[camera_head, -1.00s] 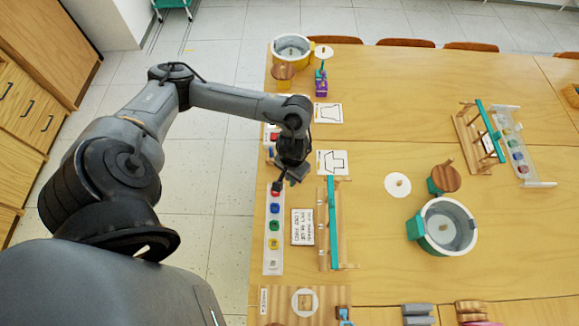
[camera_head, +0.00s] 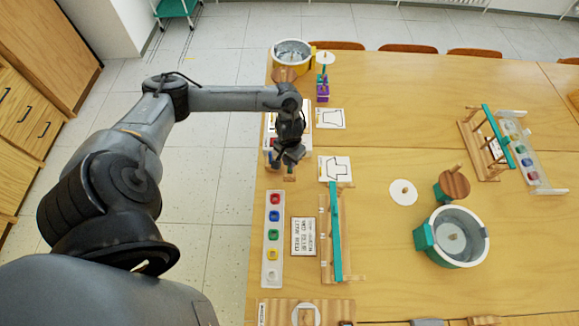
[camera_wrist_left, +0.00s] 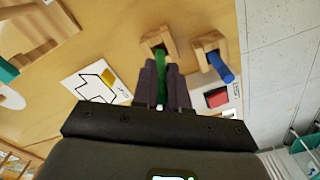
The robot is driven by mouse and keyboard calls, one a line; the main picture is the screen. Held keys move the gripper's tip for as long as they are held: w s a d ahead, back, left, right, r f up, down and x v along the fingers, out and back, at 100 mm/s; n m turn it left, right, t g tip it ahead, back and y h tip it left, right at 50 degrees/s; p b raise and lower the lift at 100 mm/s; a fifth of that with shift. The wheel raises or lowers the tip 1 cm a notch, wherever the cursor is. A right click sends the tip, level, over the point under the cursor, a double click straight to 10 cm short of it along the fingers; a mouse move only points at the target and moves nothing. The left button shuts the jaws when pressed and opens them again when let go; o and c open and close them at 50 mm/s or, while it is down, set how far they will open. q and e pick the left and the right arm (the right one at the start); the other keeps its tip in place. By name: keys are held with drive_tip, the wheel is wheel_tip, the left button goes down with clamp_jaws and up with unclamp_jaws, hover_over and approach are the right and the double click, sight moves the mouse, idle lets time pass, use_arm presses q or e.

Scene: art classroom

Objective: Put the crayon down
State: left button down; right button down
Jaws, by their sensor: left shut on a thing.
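My left gripper (camera_head: 290,155) is over the left edge of the table, pointing down. In the left wrist view its two dark fingers (camera_wrist_left: 161,82) are shut on a green crayon (camera_wrist_left: 161,66). The crayon's far end overlaps a small wooden block (camera_wrist_left: 150,40); I cannot tell whether it rests in it or is just above it. A second wooden block (camera_wrist_left: 203,43) beside it holds a blue crayon (camera_wrist_left: 220,66). In the head view the gripper mostly hides the green crayon. My right gripper is in neither view.
A white tray of coloured pots (camera_head: 272,270), a lettered card (camera_head: 304,237) and a wooden rack with a teal bar (camera_head: 336,230) lie nearer me. An outline card (camera_head: 335,169) is right of the gripper. A round tub (camera_head: 456,262) stands further right. The table's middle is mostly clear.

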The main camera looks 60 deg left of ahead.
sight(290, 171)
use_arm(q)
wheel_tip(290, 171, down, 3)
drive_tip(key=shift+f+b, duration=0.1)
drive_tip(key=shift+b, duration=0.35)
drive_tip(key=shift+f, duration=0.3)
drive_tip(key=shift+f, duration=0.15)
drive_tip(key=c, duration=1.1)
unclamp_jaws()
drive_tip(key=shift+c, duration=0.2)
wheel_tip(290, 171, up, 12)
drive_tip(key=p, duration=0.3)
